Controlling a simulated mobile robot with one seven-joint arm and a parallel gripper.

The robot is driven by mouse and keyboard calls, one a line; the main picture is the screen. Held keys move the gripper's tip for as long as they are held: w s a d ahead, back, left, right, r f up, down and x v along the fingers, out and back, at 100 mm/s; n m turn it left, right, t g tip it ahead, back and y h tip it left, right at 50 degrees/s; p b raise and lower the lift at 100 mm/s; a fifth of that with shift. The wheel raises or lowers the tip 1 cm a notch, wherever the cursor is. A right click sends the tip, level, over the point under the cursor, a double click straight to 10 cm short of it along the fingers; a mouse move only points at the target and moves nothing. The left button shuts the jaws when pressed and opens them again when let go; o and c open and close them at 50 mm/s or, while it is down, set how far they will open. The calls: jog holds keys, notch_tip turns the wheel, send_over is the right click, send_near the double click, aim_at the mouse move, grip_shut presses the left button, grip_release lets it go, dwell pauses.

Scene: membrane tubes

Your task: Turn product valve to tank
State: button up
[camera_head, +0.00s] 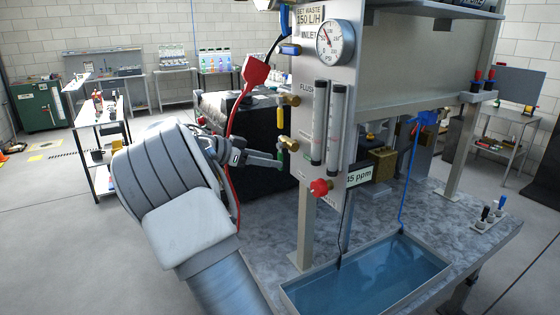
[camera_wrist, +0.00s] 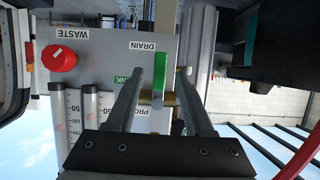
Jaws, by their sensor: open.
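The product valve has a green lever handle (camera_wrist: 158,78) on a brass body, on the front of the grey panel (camera_wrist: 105,55). In the wrist view the panel appears upside down, with the labels DRAIN, part of TANK and part of PROD near the handle. My gripper (camera_wrist: 161,72) is open, with one finger on each side of the green handle; I cannot tell whether either touches it. In the head view my gripper (camera_head: 281,160) reaches the panel's left edge from the left, at the lower green-handled brass valve (camera_head: 289,143), and partly hides the handle.
A red knob (camera_head: 320,187) and two clear flow meters (camera_head: 328,125) sit on the panel to the right. A pressure gauge (camera_head: 335,41) is above. A red lead (camera_head: 232,125) hangs beside my arm. A water basin (camera_head: 370,280) lies below. Floor at left is free.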

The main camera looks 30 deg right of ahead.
aim_at(280, 170)
jog(key=shift+x, duration=2.05)
grip_shut()
